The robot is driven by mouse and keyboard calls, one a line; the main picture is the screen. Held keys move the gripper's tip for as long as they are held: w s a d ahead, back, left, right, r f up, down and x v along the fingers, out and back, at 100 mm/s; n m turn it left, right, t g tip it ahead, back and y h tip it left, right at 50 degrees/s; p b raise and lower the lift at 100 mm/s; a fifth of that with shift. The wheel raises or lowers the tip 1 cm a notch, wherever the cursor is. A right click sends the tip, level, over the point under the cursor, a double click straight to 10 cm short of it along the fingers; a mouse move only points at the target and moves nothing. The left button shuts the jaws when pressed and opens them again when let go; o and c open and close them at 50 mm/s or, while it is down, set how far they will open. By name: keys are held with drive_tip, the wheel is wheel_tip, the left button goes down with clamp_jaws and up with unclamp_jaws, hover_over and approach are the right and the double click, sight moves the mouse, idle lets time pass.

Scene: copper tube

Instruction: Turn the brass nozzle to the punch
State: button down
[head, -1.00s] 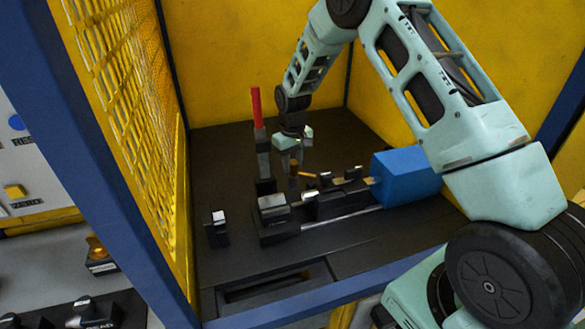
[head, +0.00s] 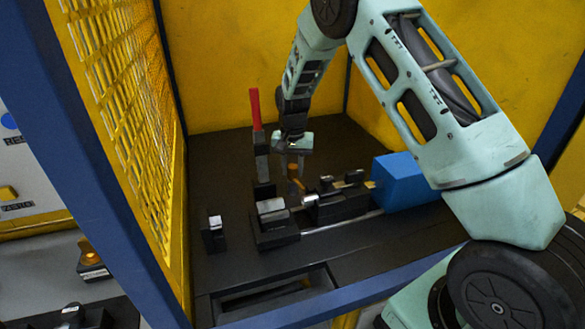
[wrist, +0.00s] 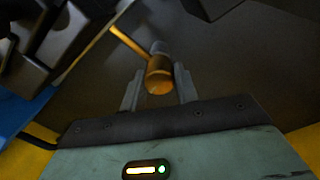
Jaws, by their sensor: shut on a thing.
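The brass nozzle (wrist: 159,74) is between the two fingers of my gripper (wrist: 160,88) in the wrist view, and the gripper is shut on it. A thin brass arm of it runs to the upper left. In the head view my gripper (head: 296,166) points down over the machine with the nozzle (head: 300,186) at its fingertips. The nozzle's arm there points toward the front right, close to the black blocks (head: 341,203). I cannot tell for certain which part is the punch.
A red-handled lever (head: 255,108) stands left of my gripper. A blue block (head: 405,178) is on the right. A black block with a grey top (head: 272,215) and a small separate one (head: 213,234) are at the front left. Yellow mesh (head: 123,110) walls the left side.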

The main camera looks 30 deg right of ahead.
drive_tip(key=shift+m, duration=0.3)
drive_tip(key=c, duration=1.1)
unclamp_jaws()
drive_tip(key=shift+o, duration=0.2)
wheel_tip(320, 180, up, 18)
drive_tip(key=b, duration=0.3)
drive_tip(key=shift+f+b, duration=0.25)
drive_tip(key=shift+b, duration=0.1)
